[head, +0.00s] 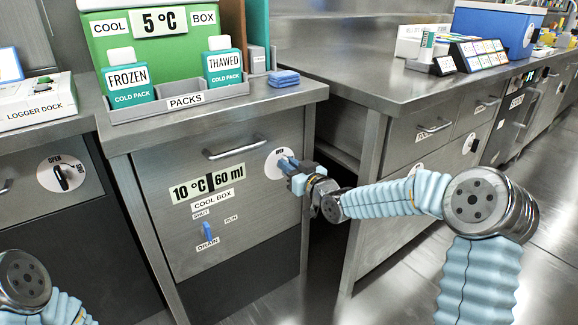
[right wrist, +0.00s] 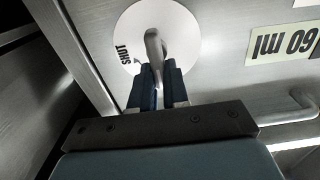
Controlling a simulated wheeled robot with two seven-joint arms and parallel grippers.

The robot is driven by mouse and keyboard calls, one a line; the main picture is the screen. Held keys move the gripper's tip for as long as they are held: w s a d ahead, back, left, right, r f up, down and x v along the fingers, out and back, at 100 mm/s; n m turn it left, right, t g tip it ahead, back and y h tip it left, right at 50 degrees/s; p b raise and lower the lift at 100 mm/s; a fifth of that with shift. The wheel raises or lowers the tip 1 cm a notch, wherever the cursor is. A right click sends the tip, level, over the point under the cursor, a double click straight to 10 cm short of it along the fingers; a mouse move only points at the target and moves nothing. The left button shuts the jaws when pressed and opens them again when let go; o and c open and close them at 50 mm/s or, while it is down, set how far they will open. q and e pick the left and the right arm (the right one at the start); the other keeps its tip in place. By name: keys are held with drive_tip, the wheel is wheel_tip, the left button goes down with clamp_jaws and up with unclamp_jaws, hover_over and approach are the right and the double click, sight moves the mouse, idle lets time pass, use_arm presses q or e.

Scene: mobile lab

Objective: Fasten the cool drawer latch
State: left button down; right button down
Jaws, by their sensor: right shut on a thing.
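The cool drawer (head: 185,241) is the steel front labelled "10 °C", "60 ml" and "COOL BOX", and it looks closed. Its latch is a round white dial (head: 274,162) at the drawer's upper right. "OPEN" shows at its top in the head view. In the right wrist view the latch handle (right wrist: 154,46) stands on the dial, with "SHUT" at the dial's left edge. My right gripper (head: 290,167) is shut on the latch handle, and its blue fingers (right wrist: 157,84) sit either side of it. The gripper hides part of the dial in the head view. My left gripper is not in view.
A bar handle (head: 237,148) crosses the drawer's upper part, left of the latch. A blue drain lever (head: 208,232) is lower down. Cold packs stand in a grey tray (head: 180,106) on top. A gap separates this cabinet from the right-hand bench (head: 368,150).

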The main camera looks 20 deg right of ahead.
drive_tip(key=shift+m, duration=0.3)
drive_tip(key=shift+w+d+f+m, duration=0.1)
drive_tip(key=shift+d+f+m, duration=0.2)
drive_tip(key=shift+m, duration=2.55)
drive_tip(key=shift+w+d+f+m, duration=0.1)
drive_tip(key=shift+d+f+m, duration=0.25)
drive_tip(key=shift+m, duration=2.55)
drive_tip(key=shift+w+d+f+m, duration=0.1)
drive_tip(key=shift+d+f+m, duration=0.2)
drive_tip(key=shift+m, duration=2.55)
drive_tip(key=c, duration=1.1)
unclamp_jaws()
